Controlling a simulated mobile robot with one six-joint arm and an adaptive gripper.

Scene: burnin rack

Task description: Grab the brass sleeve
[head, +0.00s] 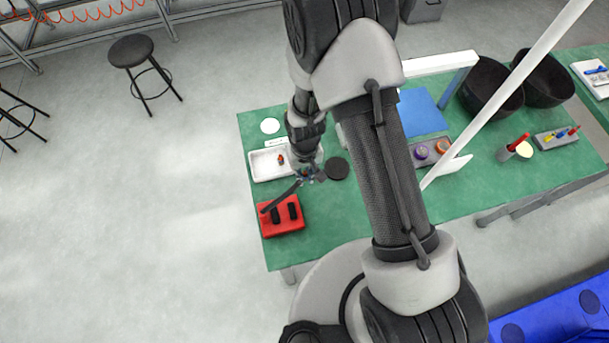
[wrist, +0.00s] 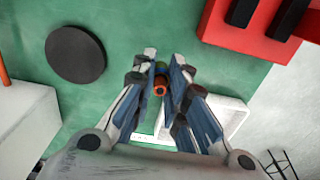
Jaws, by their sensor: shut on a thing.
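The brass sleeve (wrist: 159,90) shows in the wrist view as a small orange-brown ring with a dark opening, between my fingertips. My gripper (wrist: 161,78) is shut on it, and the fingers hide most of its sides. In the head view my gripper (head: 309,174) is above the green table mat, between the white tray and the black disc. The sleeve is too small to make out there.
The white tray (head: 262,174) holds a small orange-red piece. A black disc (head: 337,168) lies right of my gripper; a red block (head: 268,231) with two black pieces is in front. A grey holder (head: 424,160) and black bowls (head: 487,97) stand farther right.

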